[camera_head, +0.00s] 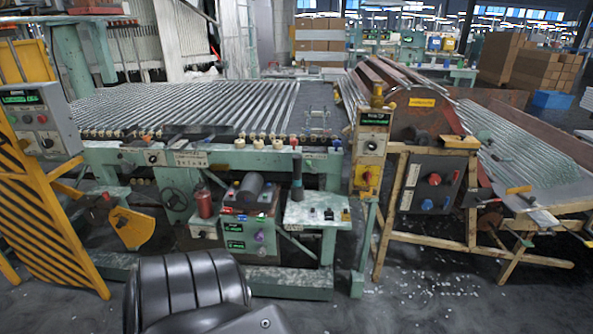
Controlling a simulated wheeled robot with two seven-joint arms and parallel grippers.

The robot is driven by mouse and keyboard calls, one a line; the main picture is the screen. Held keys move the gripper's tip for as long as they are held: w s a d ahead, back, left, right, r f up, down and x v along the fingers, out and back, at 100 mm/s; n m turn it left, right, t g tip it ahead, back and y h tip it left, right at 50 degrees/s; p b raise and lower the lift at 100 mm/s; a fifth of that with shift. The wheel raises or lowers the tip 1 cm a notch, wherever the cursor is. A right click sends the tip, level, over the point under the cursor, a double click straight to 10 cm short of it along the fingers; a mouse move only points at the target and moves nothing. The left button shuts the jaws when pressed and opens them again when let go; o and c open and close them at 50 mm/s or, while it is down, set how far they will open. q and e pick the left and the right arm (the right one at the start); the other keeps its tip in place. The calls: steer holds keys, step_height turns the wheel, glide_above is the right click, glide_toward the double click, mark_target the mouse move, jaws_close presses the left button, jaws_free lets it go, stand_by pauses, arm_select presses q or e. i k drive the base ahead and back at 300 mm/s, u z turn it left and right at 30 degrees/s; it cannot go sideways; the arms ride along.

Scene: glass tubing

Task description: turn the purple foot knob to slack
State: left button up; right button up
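A small purple knob (260,237) sits on the front of a low green control box (236,229), under the near edge of the long machine table. A second purplish knob (262,251) shows just below it. Which way either knob points is too small to tell. Two small green-lit displays (235,236) are to their left on the same box face. Neither of my grippers is in view, and nothing is seen touching the knobs.
A red canister (204,203) stands left of the box, and a pale green side shelf (317,211) is to its right. The machine's green base beam (289,281) runs along the floor in front. Yellow-black striped guarding (38,225) stands at left; wooden legs (388,219) stand at right.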

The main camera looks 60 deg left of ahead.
mark_target(258, 236)
steer(key=u, duration=0.1)
steer(key=i, duration=0.8)
steer(key=u, duration=1.05)
steer(key=i, duration=0.6)
steer(key=u, duration=0.7)
